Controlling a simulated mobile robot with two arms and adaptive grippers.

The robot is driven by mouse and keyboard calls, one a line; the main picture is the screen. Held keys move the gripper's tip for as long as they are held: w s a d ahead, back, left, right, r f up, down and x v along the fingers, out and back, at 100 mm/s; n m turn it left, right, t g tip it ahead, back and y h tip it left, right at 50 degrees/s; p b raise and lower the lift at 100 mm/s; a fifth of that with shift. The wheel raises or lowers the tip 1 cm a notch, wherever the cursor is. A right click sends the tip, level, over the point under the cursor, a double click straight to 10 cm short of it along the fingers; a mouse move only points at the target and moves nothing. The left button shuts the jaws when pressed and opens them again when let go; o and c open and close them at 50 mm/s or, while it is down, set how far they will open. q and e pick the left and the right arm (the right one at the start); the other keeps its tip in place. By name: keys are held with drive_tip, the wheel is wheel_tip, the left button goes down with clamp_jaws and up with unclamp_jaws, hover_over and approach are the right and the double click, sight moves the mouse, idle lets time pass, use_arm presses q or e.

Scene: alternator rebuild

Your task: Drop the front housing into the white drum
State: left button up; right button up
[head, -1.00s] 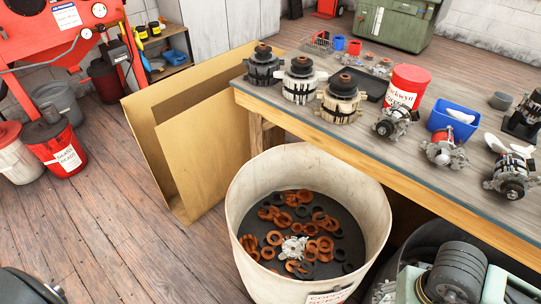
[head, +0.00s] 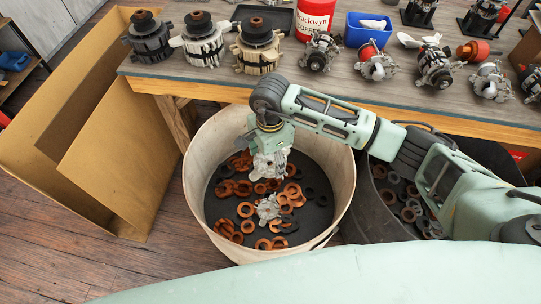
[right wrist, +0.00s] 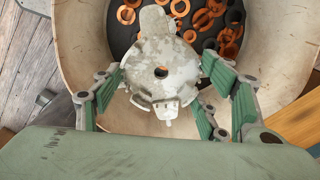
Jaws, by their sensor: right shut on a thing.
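My right gripper (head: 268,145) reaches down over the mouth of the white drum (head: 196,182). It is shut on the front housing (head: 270,164), a mottled grey metal casting with a centre hole. In the right wrist view the housing (right wrist: 160,72) sits between the green-padded fingers (right wrist: 161,100), with the drum (right wrist: 80,55) below it. Another grey casting (head: 268,208) lies on the drum's floor among copper-coloured and black rings (head: 246,209). My left gripper is not in view.
A workbench (head: 300,83) runs behind the drum, with several alternators (head: 202,42), a red coffee can (head: 308,18) and a blue box (head: 367,30). A dark drum (head: 385,215) with rings stands to the right. Cardboard (head: 120,150) stands left.

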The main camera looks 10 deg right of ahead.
sight(270, 163)
drive_tip(key=shift+w+a+f+b, duration=0.1)
drive_tip(key=shift+f+b, duration=1.45)
drive_tip(key=shift+f, duration=1.4)
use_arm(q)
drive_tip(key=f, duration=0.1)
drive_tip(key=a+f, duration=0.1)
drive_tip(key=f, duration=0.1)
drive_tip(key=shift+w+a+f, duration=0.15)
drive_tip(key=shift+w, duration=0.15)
use_arm(e)
drive_tip(key=o, duration=1.3)
drive_tip(key=shift+o, duration=1.2)
wheel_tip(270, 163, up, 12)
drive_tip(key=shift+r, duration=0.1)
